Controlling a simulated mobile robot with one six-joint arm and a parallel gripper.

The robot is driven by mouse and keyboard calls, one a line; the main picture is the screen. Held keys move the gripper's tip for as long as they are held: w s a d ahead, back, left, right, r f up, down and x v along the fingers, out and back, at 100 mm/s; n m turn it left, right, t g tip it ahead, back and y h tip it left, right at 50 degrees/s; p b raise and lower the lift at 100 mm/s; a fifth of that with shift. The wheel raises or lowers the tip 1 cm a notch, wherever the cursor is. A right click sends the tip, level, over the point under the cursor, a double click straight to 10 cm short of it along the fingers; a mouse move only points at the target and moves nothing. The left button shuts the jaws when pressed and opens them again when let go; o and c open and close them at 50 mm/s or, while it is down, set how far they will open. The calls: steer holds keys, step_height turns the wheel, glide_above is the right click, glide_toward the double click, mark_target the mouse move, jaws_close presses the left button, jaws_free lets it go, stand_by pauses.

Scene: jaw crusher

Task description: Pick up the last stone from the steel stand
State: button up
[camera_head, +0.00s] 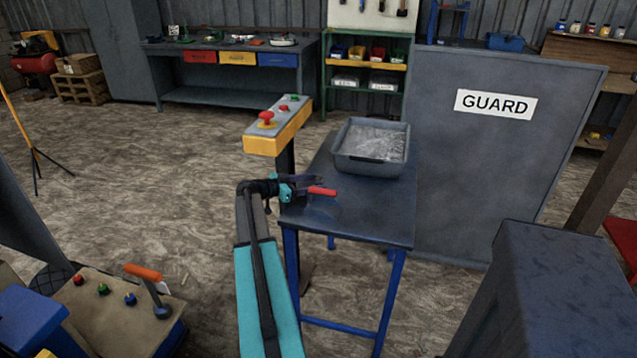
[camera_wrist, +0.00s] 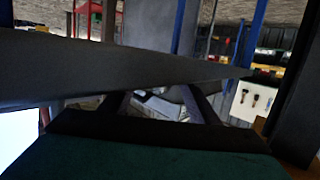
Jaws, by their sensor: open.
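The steel stand (camera_head: 350,225) has a dark top and blue legs. My gripper (camera_head: 318,185) is open, low over or beside the left part of its top; I cannot tell if it touches. A red piece shows at its tip. No separate stone is clear on the top in the head view; my gripper hides part of it. In the wrist view the two dark fingers of my gripper (camera_wrist: 160,103) stand apart. Pale grey, angular shapes (camera_wrist: 165,105) show between them; I cannot tell if they are stone. A grey bar crosses above them.
A grey tray (camera_head: 372,150) with speckled grey contents sits at the stand's back. A yellow control box (camera_head: 277,128) with a red button stands left of it. The GUARD panel (camera_head: 495,140) is behind right. A dark block (camera_head: 560,280) is at front right.

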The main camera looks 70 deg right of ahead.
stand_by(0.4)
steer(key=c, duration=1.1)
steer(key=shift+a+r, duration=0.1)
steer(key=shift+r, duration=0.05)
steer(key=shift+c, duration=0.2)
steer(key=shift+a+r+b, duration=0.1)
steer(key=shift+r+b, duration=0.1)
steer(key=shift+b, duration=0.15)
step_height(320, 180, up, 11)
steer(key=b, duration=0.2)
steer(key=s+a+b, duration=0.1)
steer(key=a+b, duration=0.1)
steer(key=a, duration=1.7)
steer(key=shift+a, duration=0.3)
steer(key=shift+f, duration=0.15)
